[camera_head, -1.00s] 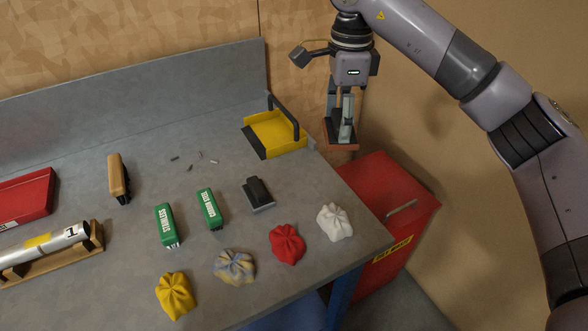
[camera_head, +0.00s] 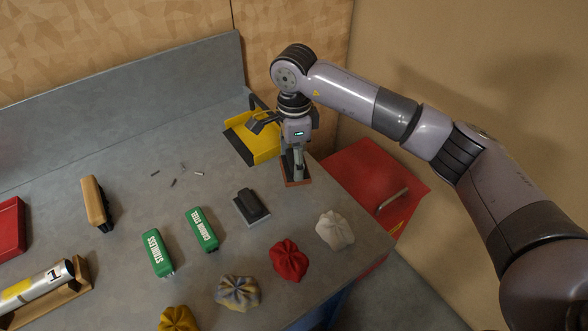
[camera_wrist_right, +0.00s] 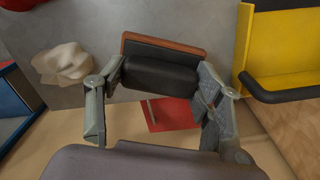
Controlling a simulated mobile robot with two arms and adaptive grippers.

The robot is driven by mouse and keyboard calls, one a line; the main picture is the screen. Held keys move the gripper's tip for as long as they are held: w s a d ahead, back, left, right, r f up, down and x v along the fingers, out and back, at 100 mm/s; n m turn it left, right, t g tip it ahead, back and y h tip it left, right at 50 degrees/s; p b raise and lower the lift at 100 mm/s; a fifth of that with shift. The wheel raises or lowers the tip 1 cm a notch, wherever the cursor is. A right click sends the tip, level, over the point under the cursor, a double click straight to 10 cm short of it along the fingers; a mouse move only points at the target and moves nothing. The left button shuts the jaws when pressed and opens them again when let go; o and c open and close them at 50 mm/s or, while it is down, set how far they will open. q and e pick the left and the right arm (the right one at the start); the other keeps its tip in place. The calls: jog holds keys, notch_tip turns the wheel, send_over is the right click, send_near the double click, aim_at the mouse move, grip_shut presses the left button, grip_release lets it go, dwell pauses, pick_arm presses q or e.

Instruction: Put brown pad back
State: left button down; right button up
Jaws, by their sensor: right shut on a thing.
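The brown pad (camera_head: 296,184) is a flat brown block with a black grip on top. My right gripper (camera_head: 295,172) points down and is shut on it, over the right edge of the table. In the right wrist view the pad's brown base (camera_wrist_right: 170,46) and black grip sit between the fingers of the gripper (camera_wrist_right: 160,80). I cannot tell whether the base touches the tabletop. A similar dark grey pad (camera_head: 251,208) lies on the table, left of the held one. My left gripper is not in view.
A yellow dustpan (camera_head: 262,148) lies behind the gripper. White (camera_head: 335,230) and red (camera_head: 289,260) crumpled cloths lie in front. Green brushes (camera_head: 201,230) lie to the left. A red bin (camera_head: 370,175) stands beyond the table's right edge. Small scraps (camera_head: 184,166) lie on the tabletop.

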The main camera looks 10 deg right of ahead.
jog(key=shift+f, duration=0.7)
jog(key=shift+s+f, duration=0.1)
jog(key=shift+f, duration=0.25)
notch_tip(320, 180, down, 4)
jog(key=shift+r+p, duration=0.25)
jog(key=shift+p, duration=0.35)
jog(key=shift+f, duration=0.2)
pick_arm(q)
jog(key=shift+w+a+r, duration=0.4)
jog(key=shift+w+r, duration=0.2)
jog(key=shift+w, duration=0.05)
pick_arm(e)
jog(key=o, duration=1.1)
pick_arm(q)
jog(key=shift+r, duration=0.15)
